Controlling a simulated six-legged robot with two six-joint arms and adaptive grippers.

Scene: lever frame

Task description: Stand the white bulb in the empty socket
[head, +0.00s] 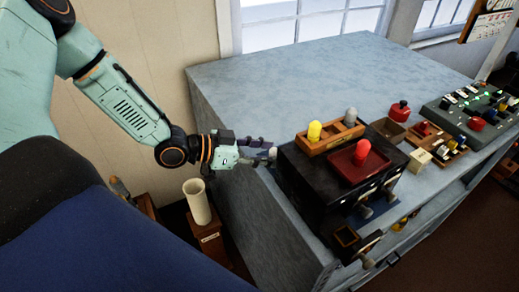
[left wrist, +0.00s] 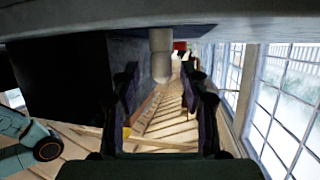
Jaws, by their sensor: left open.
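A wooden rack (head: 331,141) on the black box holds a yellow bulb (head: 314,131) and a grey bulb (head: 350,117). An empty socket is too small to make out. My right gripper is not in view.
The black box (head: 300,180) stands at the grey bench's (head: 260,85) front edge. On it, a red tray (head: 345,168) carries a red bulb (head: 362,149). More boxes and a green control panel (head: 470,115) lie to the right. The bench behind is clear.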

